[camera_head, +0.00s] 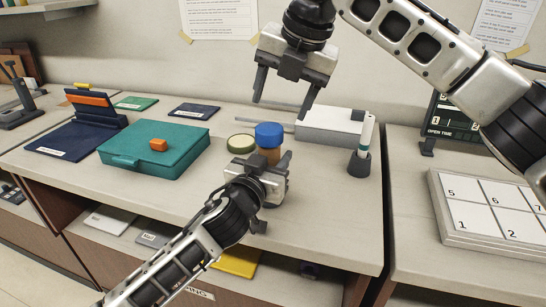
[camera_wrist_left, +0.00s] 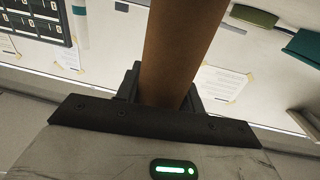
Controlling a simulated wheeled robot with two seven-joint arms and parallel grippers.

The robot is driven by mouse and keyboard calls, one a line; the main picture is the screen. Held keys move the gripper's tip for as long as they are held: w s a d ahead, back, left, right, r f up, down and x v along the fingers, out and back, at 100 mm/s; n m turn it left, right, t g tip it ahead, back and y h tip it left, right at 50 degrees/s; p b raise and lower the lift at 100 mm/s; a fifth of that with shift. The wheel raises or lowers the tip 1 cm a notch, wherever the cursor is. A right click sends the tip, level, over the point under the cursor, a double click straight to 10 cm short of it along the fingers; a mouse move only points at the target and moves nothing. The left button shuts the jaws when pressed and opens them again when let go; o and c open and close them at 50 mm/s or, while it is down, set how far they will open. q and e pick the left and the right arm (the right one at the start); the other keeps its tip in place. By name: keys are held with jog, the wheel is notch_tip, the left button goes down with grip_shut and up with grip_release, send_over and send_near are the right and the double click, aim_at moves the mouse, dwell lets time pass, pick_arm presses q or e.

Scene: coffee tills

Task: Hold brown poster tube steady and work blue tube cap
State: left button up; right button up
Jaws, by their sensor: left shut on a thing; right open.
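The brown poster tube (camera_head: 271,157) stands on the counter in the head view, with the blue tube cap (camera_head: 269,134) on its top. My left gripper (camera_head: 270,172) is shut on the tube and hides its lower part. In the left wrist view the brown tube (camera_wrist_left: 180,50) runs up between the fingers of my left gripper (camera_wrist_left: 165,88). My right gripper (camera_head: 287,98) is open and empty, above and slightly right of the blue cap, apart from it. Whether the cap is seated or loose cannot be told.
A round green-rimmed item (camera_head: 241,143) lies just left of the tube. A teal case (camera_head: 155,150) with an orange block (camera_head: 158,145) is further left. The front counter edge is near my left arm.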

aim_at(270, 128)
jog(key=n, duration=0.4)
jog(key=shift+a+f+n+h, duration=0.3)
jog(key=shift+a+n+h, duration=0.05)
jog(key=shift+n+h, duration=0.05)
jog(key=n, duration=0.3)
jog(key=shift+a+f+n+t, duration=0.2)
jog(key=shift+f+n+t, duration=0.1)
jog(key=shift+f, duration=0.05)
jog(key=shift+x, duration=2.45)
jog(key=shift+d, duration=0.1)
jog(key=shift+c, duration=0.3)
jog(key=c, duration=0.8)
jog(key=shift+c, duration=0.2)
jog(key=shift+r, duration=0.5)
